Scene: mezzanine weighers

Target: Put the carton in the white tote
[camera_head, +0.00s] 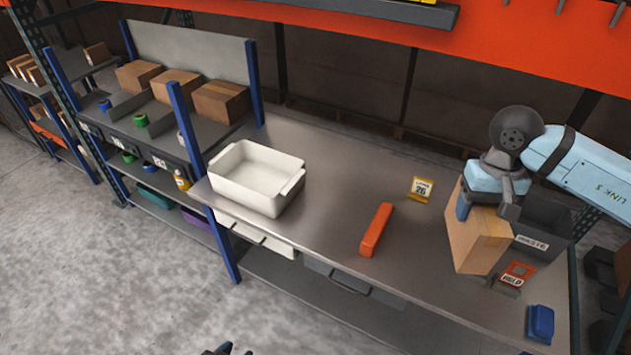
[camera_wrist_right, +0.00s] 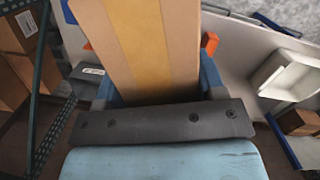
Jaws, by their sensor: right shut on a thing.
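The carton (camera_head: 478,240) is a tall brown box with a tape strip, at the right end of the metal bench in the head view. My right gripper (camera_head: 486,208) is shut on its upper part from above. In the right wrist view the carton (camera_wrist_right: 150,45) sits between the blue fingers. I cannot tell whether its bottom touches the bench. The white tote (camera_head: 246,196) stands at the bench's left end, open and empty; it also shows in the right wrist view (camera_wrist_right: 283,77). Dark tips at the bottom edge seem to be my left gripper (camera_head: 226,349), mostly cut off.
A dark waste bin (camera_head: 545,222), a red hold sign (camera_head: 516,276) and a blue item (camera_head: 540,323) are near the carton. Bare bench top (camera_head: 335,180) lies right of the tote.

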